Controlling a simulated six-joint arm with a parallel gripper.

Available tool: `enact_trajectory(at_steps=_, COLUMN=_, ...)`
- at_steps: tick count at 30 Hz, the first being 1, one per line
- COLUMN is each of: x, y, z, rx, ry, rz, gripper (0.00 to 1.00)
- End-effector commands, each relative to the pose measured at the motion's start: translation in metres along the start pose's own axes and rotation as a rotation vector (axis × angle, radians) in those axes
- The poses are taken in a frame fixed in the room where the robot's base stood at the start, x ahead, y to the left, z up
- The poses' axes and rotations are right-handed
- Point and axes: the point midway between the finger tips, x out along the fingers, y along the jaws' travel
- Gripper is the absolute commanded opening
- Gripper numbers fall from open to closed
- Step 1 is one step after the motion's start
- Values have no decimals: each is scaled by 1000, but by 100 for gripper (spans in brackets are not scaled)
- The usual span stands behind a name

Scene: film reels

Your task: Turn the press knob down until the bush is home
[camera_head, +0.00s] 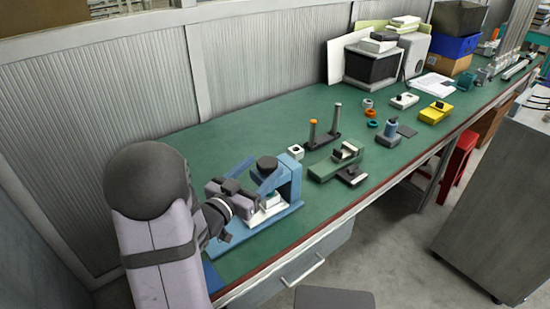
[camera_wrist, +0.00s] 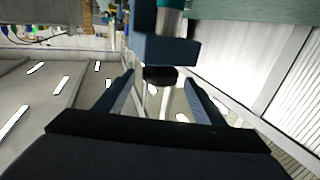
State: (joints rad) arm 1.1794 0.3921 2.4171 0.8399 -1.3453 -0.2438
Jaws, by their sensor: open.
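The blue press (camera_head: 291,184) stands on the green bench near my arm. Its dark round press knob (camera_head: 266,162) sits on top. In the wrist view, which looks upside down, the knob (camera_wrist: 160,75) hangs below the blue press head (camera_wrist: 165,49). My gripper (camera_head: 265,171) is open, with its two fingers reaching to either side of the knob. In the wrist view the gripper (camera_wrist: 159,80) has the knob between its fingertips, with gaps on both sides and no visible contact. A white block (camera_head: 264,214) lies in the press under my gripper. I cannot make out the bush.
A small white block with a hole (camera_head: 296,152) stands just behind the press. A dark stand with two posts (camera_head: 323,139) and a green fixture (camera_head: 337,164) are to the right. The ribbed wall (camera_head: 95,105) runs behind the bench. Bare bench lies between wall and press.

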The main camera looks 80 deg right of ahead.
Motion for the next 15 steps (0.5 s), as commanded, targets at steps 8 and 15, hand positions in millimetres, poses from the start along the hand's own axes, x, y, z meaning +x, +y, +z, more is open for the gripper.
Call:
enact_trajectory(at_steps=8, x=8, y=1, z=0, rx=-1, ry=-2, rz=0, gripper=63)
enact_trajectory(at_steps=15, x=37, y=1, z=0, rx=-1, ry=-1, rz=3, gripper=63)
